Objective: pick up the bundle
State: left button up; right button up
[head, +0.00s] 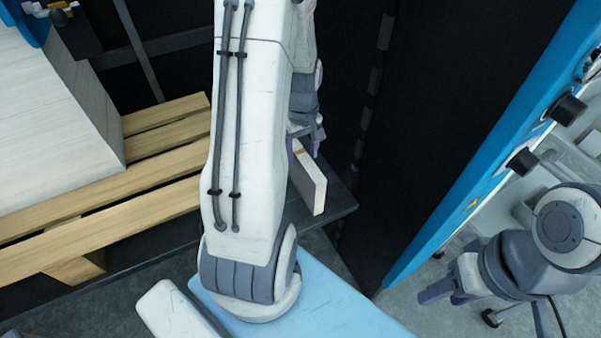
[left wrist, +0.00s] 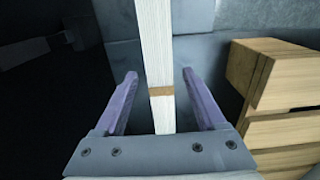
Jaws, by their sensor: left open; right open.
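The bundle (head: 312,182) is a narrow, pale upright piece at the edge of a dark platform, partly hidden behind my left arm in the head view. In the left wrist view the bundle (left wrist: 154,45) is a long white strip with a brown band around it. My left gripper (head: 304,146) is just above and behind it in the head view. In the left wrist view the open purple fingers (left wrist: 159,76) stand on either side of the strip, with gaps showing on both sides. My right gripper (head: 448,288) is open and empty, low at the right, away from the bundle.
A wooden pallet (head: 110,218) carries a large pale stack (head: 55,115) at the left. Pallet timber (left wrist: 285,78) also shows at the right of the left wrist view. A dark wall stands behind, and a blue-edged machine panel (head: 480,150) rises between my arms.

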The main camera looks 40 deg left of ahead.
pick_arm(q)
jog(key=f, duration=0.1)
jog(key=f+b, duration=0.1)
jog(key=f, duration=0.1)
jog(key=f+b, duration=0.1)
jog(key=f, duration=0.1)
jog(key=shift+w+a+f, duration=0.1)
jog(key=shift+a+f, duration=0.1)
jog(key=shift+a, duration=0.1)
grip_shut()
jog(key=shift+r, duration=0.1)
dwell(1.0)
